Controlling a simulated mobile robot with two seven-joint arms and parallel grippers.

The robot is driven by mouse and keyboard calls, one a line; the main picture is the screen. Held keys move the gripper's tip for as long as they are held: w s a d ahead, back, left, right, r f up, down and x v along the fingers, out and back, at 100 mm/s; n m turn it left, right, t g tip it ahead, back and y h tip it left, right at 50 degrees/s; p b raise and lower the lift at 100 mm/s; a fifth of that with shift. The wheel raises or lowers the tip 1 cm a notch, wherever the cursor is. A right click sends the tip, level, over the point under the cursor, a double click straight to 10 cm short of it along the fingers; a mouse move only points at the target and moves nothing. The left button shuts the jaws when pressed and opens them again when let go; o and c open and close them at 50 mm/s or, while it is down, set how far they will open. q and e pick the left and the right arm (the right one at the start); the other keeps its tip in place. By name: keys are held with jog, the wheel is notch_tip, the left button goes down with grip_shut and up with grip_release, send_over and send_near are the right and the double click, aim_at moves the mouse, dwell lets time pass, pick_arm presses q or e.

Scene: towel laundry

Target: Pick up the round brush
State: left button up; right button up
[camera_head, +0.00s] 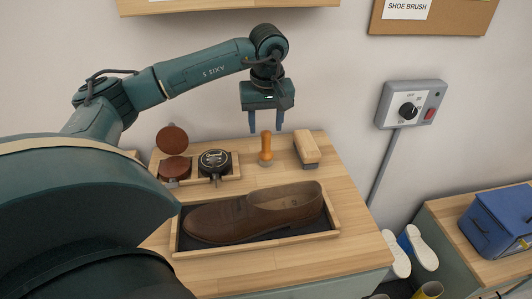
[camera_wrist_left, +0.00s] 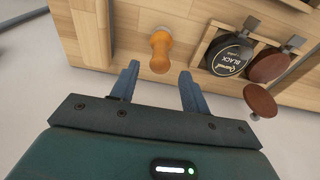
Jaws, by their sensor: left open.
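The round brush (camera_head: 266,147), with an orange wooden handle, stands upright on the wooden bench top (camera_head: 340,180) in the head view. In the left wrist view the orange handle (camera_wrist_left: 161,50) shows just beyond the fingertips, roughly centred between them. My left gripper (camera_head: 266,128) points down above the brush, with its two blue fingers apart. It is open, and nothing is held between the fingers (camera_wrist_left: 159,74). The brush's lower end is hard to make out. My right gripper is not in view.
A rectangular wooden brush (camera_head: 307,148) stands just right of the round brush. A black polish tin (camera_head: 214,162) and a brown tin (camera_head: 174,168) sit in small wooden trays to the left. A brown shoe (camera_head: 250,212) lies in a framed tray in front. The wall is close behind.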

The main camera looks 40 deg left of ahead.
aim_at(266, 132)
pick_arm(q)
notch_tip(266, 132, down, 6)
jog(key=shift+w+r+p, duration=0.1)
jog(key=shift+r+p, duration=0.05)
jog(key=shift+p, duration=0.4)
grip_shut()
